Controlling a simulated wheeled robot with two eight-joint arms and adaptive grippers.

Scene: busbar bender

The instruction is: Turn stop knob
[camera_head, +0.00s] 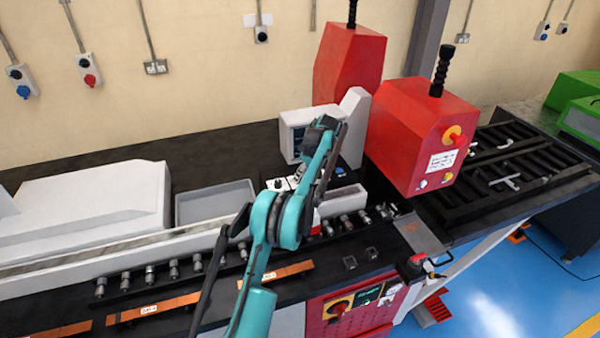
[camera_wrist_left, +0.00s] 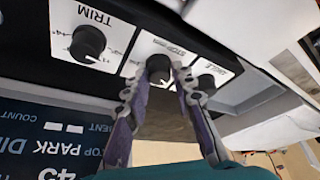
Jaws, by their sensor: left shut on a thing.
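The stop knob (camera_wrist_left: 158,67) is a small black round knob on a white plate marked STOP, in the middle of the left wrist view. My left gripper (camera_wrist_left: 161,76) has its two fingers on either side of this knob and is shut on it. The fingers partly cover the knob's lower part, and its pointer is hard to make out. My right gripper is not in view.
A TRIM knob (camera_wrist_left: 88,42) and another black knob (camera_wrist_left: 206,82) sit close on either side of the stop knob. A dark display (camera_wrist_left: 50,145) lies below them. Red machine housings (camera_head: 420,140) stand to the right, and a grey tray (camera_head: 215,200) to the left.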

